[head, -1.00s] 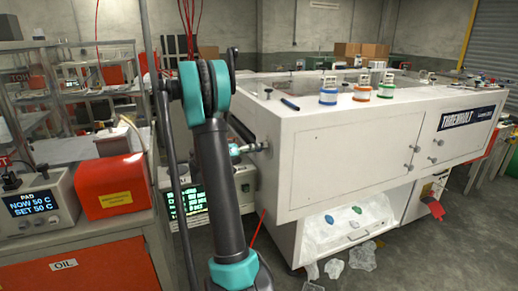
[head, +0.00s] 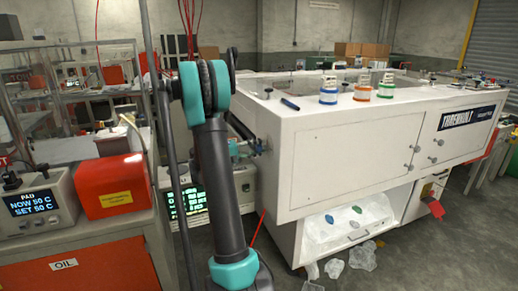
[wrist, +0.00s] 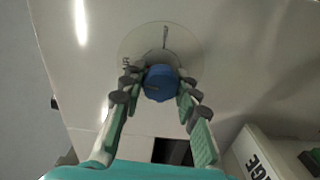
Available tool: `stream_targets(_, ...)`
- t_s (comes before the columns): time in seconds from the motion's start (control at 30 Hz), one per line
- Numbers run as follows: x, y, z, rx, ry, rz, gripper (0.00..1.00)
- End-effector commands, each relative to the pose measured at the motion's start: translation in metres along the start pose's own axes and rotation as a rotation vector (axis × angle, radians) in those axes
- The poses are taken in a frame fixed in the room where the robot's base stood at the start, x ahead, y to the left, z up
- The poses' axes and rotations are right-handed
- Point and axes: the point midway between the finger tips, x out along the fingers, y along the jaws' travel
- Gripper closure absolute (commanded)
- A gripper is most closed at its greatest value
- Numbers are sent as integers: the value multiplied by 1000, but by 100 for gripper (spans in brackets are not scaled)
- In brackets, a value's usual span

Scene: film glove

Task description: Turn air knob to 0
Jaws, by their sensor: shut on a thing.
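The air knob (wrist: 161,82) is a round blue knob with a dark pointer line, on a pale disc-shaped dial plate (wrist: 140,45) on a white panel. My gripper (wrist: 157,90) is shut on the knob, with one finger on each side. In the head view my gripper (head: 245,148) is small and partly hidden behind my arm, at the left end of the white machine (head: 340,165).
A screen box (head: 195,200) with green text stands below the gripper. A red box (head: 121,185) and a PAD display unit (head: 38,205) sit on the left bench. Tape rolls (head: 328,92) rest on the machine's top.

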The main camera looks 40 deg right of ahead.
Motion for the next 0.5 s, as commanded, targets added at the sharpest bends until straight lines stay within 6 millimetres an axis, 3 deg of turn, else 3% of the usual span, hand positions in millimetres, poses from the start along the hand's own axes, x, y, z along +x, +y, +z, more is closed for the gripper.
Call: stream_targets(0.5, -1, -1, -1, -95, 2, -1, 98)
